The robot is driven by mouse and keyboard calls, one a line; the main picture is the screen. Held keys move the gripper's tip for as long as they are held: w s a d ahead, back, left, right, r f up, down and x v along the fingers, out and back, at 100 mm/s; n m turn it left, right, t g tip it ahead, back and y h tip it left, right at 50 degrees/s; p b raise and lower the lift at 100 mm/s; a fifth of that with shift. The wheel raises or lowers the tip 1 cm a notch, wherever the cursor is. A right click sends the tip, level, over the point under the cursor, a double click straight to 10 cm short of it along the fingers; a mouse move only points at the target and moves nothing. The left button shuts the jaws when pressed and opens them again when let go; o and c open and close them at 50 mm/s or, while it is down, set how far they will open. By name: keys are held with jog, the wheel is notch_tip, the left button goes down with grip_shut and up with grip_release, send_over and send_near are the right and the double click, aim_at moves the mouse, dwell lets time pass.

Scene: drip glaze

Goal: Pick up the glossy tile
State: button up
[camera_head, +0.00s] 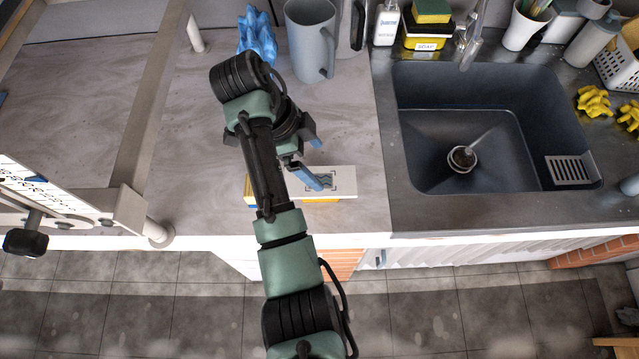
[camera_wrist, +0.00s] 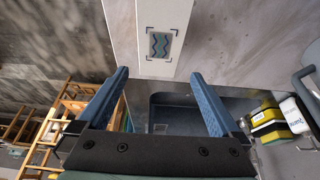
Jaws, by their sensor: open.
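A small grey-green patch with dark wavy stripes (camera_wrist: 160,45) shows near the end of a long white slab (camera_wrist: 149,14) in the wrist view, framed by dark corner marks. I cannot tell whether it is a separate glossy tile or a print. In the head view the white slab (camera_head: 344,176) lies near the counter's front edge, with a yellow item (camera_head: 249,190) at its left end and partly under it. My gripper (camera_wrist: 159,76) is open and empty, its blue fingers on either side of the slab's end. In the head view my gripper (camera_head: 319,165) hangs over the slab and partly hides it.
A dark sink (camera_head: 430,150) is set in the counter to the right. A grey mug (camera_head: 312,45) and a crumpled blue item (camera_head: 257,38) stand at the back. A metal frame (camera_head: 150,90) rises on the left. Counter beside the slab is bare.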

aim_at(332, 181)
jog(key=shift+p+x, duration=0.7)
jog(key=shift+x, duration=2.75)
jog(key=shift+a, duration=0.1)
jog(key=c, duration=1.3)
jog(key=shift+r, duration=0.2)
